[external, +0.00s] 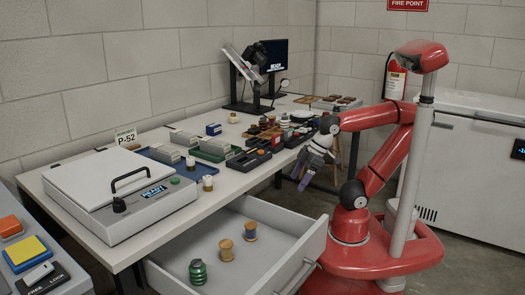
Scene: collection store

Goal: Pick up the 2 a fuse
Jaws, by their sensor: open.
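I cannot make out a fuse marked 2 A at this size in the external view. Small parts sit in and around dark trays (248,161) on the long white table (225,200), but their markings are not legible. My gripper (304,181) hangs pointing down at the table's right edge, to the right of the dark trays. It is open, and I see nothing held in it.
A lidded white box (110,190) fills the table's left. A dark stand (247,105) is at the back. A white chest (470,150) stands right.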

